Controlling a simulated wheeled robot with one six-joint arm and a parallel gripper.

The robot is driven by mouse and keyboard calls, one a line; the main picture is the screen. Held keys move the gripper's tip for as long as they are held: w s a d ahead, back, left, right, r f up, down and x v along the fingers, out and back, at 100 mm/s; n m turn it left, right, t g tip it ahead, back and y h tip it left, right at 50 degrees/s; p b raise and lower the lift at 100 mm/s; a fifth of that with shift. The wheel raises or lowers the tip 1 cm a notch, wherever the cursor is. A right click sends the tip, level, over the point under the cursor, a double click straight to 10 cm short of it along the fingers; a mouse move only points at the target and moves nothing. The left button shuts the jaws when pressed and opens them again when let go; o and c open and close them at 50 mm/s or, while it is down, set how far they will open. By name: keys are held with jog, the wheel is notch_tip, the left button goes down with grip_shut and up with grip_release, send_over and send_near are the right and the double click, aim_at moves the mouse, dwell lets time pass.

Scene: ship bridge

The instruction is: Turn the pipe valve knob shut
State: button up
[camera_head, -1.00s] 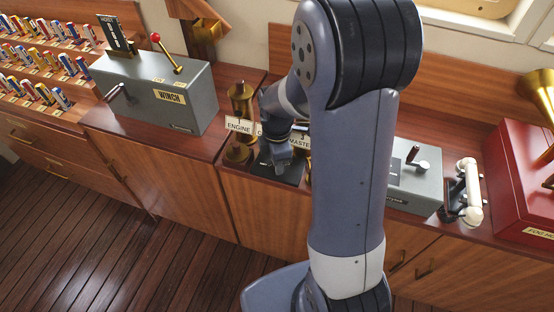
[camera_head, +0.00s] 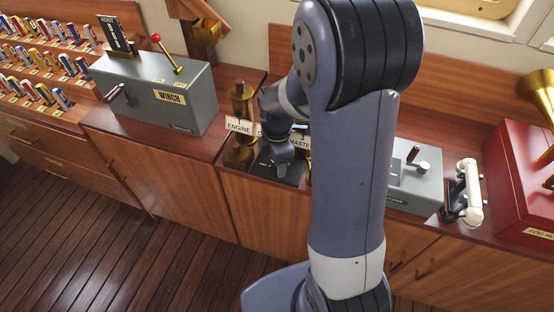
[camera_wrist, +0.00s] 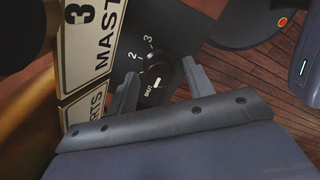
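The dark valve knob (camera_wrist: 166,72) is on a black panel in the wrist view, with the marks 1, 2, 3 and SHUT on its left side. A small white mark on the knob lies close to the word SHUT. My gripper (camera_wrist: 158,74) is open, with one finger on each side of the knob. Gaps show between the fingers and the knob, so it does not look gripped. In the head view my gripper (camera_head: 281,166) is over the black panel (camera_head: 262,168), and it hides the knob there.
Brass posts with ENGINE (camera_head: 239,126) and MASTER (camera_head: 300,142) labels stand close around my gripper. The grey winch box (camera_head: 165,98) is at left. A grey lever box (camera_head: 415,178), a white handset (camera_head: 471,193) and a red box (camera_head: 520,170) are at right.

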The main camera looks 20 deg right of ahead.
notch_tip(320, 180, up, 11)
jog(key=shift+f+p, duration=0.1)
jog(key=shift+p, duration=0.2)
dwell(0.4)
jog(key=shift+f, duration=0.15)
notch_tip(320, 180, down, 11)
jog(key=shift+r+b, duration=0.15)
jog(key=shift+b, duration=0.15)
jog(key=shift+r, duration=0.15)
dwell(0.4)
